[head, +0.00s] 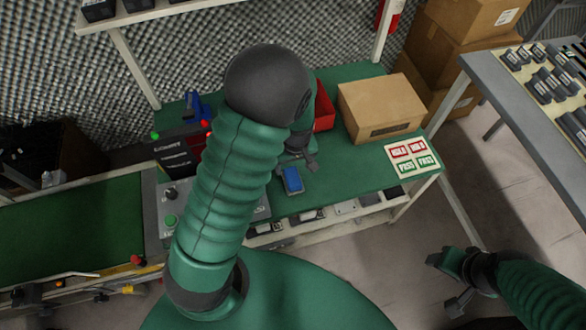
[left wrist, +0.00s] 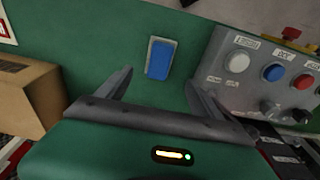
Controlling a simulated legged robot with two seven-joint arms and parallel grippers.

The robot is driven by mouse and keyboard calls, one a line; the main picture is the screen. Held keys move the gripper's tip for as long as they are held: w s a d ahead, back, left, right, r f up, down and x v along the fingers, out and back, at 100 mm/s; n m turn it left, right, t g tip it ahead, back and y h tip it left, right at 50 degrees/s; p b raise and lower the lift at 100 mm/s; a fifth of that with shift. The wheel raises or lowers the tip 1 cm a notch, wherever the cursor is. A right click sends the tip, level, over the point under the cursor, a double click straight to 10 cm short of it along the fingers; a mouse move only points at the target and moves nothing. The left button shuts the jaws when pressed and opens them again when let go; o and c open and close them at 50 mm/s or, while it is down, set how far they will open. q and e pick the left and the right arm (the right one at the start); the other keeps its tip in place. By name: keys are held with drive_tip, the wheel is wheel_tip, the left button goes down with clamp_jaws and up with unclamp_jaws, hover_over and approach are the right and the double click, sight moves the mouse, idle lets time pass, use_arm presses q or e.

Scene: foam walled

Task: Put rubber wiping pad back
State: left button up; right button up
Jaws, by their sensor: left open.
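A small rectangular pad with a blue top and grey edge (head: 293,179), seemingly the rubber wiping pad, lies flat near the front edge of the green bench (head: 350,160). In the left wrist view the blue pad (left wrist: 160,58) lies just beyond my open fingers, roughly centred between them and apart from both. My left gripper (head: 303,160) is above the bench, just behind the pad, partly hidden by my own forearm. In the left wrist view the left gripper (left wrist: 159,80) is empty. My right gripper (head: 445,283) is open and empty over the floor at lower right.
A cardboard box (head: 382,108), a red bin (head: 324,107) and a sheet of red and green labels (head: 412,157) are on the bench. A button panel (left wrist: 275,70) is right of the pad in the wrist view. A grey table (head: 515,95) stands at right.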

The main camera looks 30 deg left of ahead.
use_arm(q)
drive_tip(key=s+d+r+m+t+p, duration=0.1)
drive_tip(key=s+d+r+m+p, duration=0.1)
drive_tip(key=r, duration=0.5)
drive_tip(key=s+d+r+m+h+p, duration=0.1)
drive_tip(key=s+d+r+m+p, duration=0.2)
drive_tip(key=s+r+m, duration=0.3)
wheel_tip(320, 180, up, 3)
drive_tip(key=shift+s+d+f+m+t, duration=0.2)
drive_tip(key=shift+s+d+m+t, duration=0.15)
drive_tip(key=shift+d+m, duration=0.5)
drive_tip(key=shift+w+a, duration=0.1)
